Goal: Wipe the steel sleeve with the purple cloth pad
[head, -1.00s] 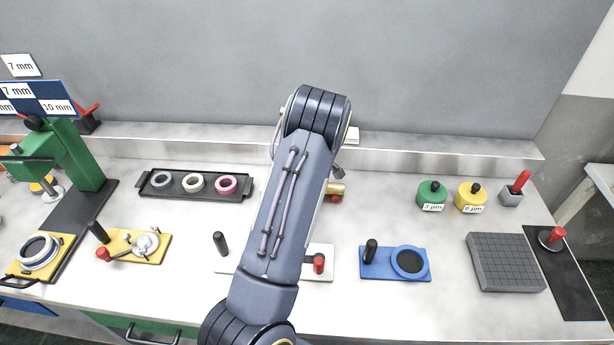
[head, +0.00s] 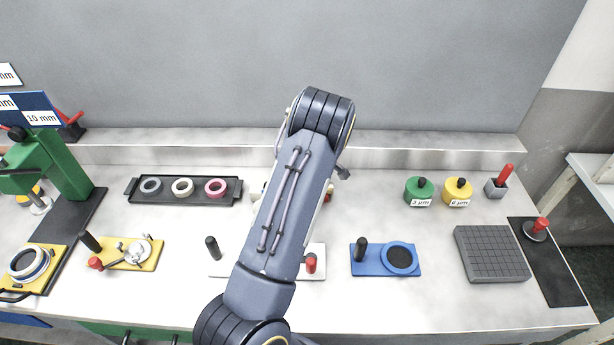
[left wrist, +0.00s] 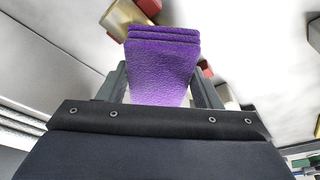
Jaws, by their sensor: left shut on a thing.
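My left gripper (left wrist: 162,85) is shut on the purple cloth pad (left wrist: 163,62), which stands out between its fingers in the left wrist view. In the head view my left arm rises over the middle of the bench and hides the gripper and pad. I cannot make out a steel sleeve for certain. A white base plate (head: 318,262) with a black handle and a red knob lies partly behind the arm, and its middle is hidden. My right gripper is not in view.
A black tray (head: 231,200) with three rings lies left of the arm. A yellow fixture (head: 147,259) stands in front of it. A blue fixture (head: 375,269) and a grey grooved block (head: 490,252) lie to the right. Green (head: 418,188) and yellow (head: 458,189) pots stand behind.

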